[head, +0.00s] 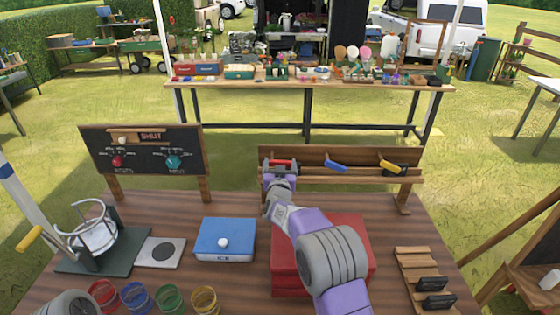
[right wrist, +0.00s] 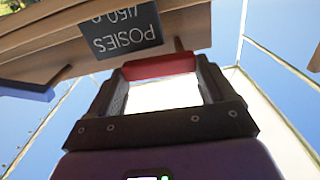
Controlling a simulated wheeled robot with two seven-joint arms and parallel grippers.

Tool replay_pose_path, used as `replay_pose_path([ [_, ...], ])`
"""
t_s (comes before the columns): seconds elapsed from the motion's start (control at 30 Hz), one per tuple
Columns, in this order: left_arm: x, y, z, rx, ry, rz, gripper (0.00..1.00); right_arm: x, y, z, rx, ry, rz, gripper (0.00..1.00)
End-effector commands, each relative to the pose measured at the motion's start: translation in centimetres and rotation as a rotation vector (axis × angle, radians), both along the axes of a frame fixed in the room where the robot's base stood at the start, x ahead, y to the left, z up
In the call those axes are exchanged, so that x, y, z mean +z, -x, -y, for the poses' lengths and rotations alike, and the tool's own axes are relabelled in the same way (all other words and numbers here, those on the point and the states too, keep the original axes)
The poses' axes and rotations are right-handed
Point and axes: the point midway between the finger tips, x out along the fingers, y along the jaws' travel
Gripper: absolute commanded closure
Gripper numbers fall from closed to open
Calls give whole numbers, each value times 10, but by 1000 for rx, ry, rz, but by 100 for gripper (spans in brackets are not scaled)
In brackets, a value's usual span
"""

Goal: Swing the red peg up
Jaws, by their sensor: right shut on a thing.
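The red peg (head: 281,162) is at the left end of the wooden peg board (head: 310,153), lying about level across the picture. My right gripper (head: 280,168) is at it, shut on it; in the right wrist view the red peg (right wrist: 160,66) spans the gap between the two dark fingertips. A blue peg (head: 335,166) and a yellow peg (head: 390,166) sit further right on the board, both slanting down to the right. How the red peg joins the board is hidden by the gripper. My left gripper does not show.
A red box (head: 352,228) lies under my right forearm, with a blue box (head: 225,240) beside it. A chalkboard with knobs (head: 146,150) stands at left. Several coloured cups, such as a green one (head: 170,298), are in front. A small sign (right wrist: 125,30) shows near the wrist.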

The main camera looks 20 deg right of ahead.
Motion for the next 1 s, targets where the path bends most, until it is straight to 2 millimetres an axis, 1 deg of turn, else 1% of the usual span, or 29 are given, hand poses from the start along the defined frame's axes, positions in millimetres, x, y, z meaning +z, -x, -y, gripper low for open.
replay_pose_path([
  [0.03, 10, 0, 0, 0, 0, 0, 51, 5, 0, -1, 1, 43, -13, 48],
  [0.4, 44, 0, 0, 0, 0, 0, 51, 13, -1, -5, 2, 383, -111, 48],
  [0.7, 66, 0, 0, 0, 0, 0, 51, 18, -3, -11, 2, 657, -189, 48],
  [1.0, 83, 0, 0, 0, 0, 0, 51, 21, -5, -18, 2, 932, -268, 48],
])
